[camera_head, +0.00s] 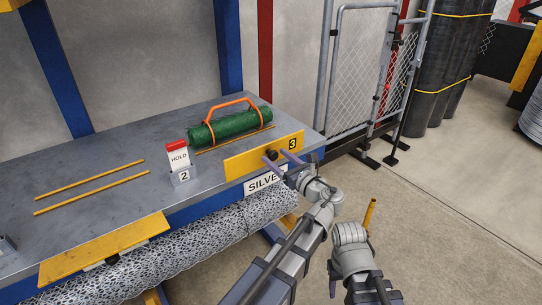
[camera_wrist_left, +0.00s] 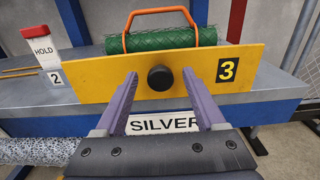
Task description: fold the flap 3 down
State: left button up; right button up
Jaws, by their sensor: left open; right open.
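My left gripper (camera_head: 281,154) is in front of the flap. In the left wrist view its two purple fingers (camera_wrist_left: 160,78) are open, one on each side of the knob, with gaps showing. My right arm (camera_head: 352,258) is at the lower right, away from the flap; its fingers are hardly visible.
A green mesh roll (camera_head: 229,124) with an orange handle lies behind the flap. A HOLD sign (camera_head: 179,158) stands left of it. Another yellow flap (camera_head: 104,249) is at the front left. A wire mesh roll (camera_head: 180,252) runs below the bench edge. A gate (camera_head: 361,70) stands behind right.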

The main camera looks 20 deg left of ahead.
pick_arm(q)
jog(key=shift+d, duration=0.1)
grip_shut()
dwell(0.4)
dwell(0.9)
